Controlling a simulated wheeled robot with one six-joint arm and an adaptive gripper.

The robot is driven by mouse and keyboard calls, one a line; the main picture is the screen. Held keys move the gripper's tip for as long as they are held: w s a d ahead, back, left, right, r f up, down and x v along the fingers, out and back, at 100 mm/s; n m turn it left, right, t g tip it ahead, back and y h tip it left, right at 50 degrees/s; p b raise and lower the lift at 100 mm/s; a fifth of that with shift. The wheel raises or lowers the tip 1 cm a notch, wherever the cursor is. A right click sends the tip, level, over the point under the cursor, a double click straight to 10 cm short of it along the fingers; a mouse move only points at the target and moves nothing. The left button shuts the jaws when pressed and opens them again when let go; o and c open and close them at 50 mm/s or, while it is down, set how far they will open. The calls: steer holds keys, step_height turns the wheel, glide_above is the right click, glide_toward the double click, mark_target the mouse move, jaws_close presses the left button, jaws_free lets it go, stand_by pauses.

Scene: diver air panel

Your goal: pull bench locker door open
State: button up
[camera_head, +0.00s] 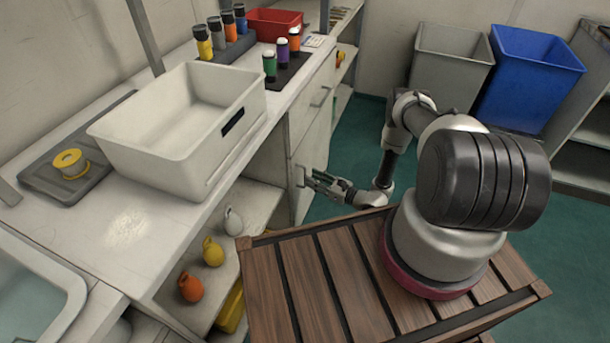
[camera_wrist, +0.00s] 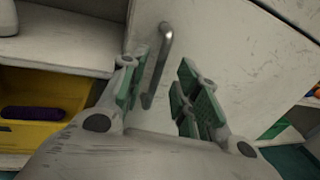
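The bench locker door (camera_head: 311,148) is a pale, scuffed panel under the bench's drawer, and it looks shut. Its metal bar handle (camera_wrist: 158,65) stands upright in the wrist view, between the two fingers but nearer the left one. My gripper (camera_head: 308,179) is at the door's front in the head view. In the wrist view my gripper (camera_wrist: 158,95) is open, with green pads on both fingers. A gap shows on the right side of the handle; I cannot tell whether the left finger touches it. In the head view the handle is too small to make out clearly.
A white bin (camera_head: 150,150) stands on the bench top. Open shelves left of the door hold several round bottles (camera_head: 213,251) and a yellow box (camera_wrist: 40,110). My slatted wooden deck is close to the shelves. Grey (camera_head: 447,68) and blue (camera_head: 528,75) bins stand at the back. Green floor lies clear between.

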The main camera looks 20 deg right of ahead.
mark_target(305, 187)
steer(key=shift+x, duration=2.25)
jaws_close()
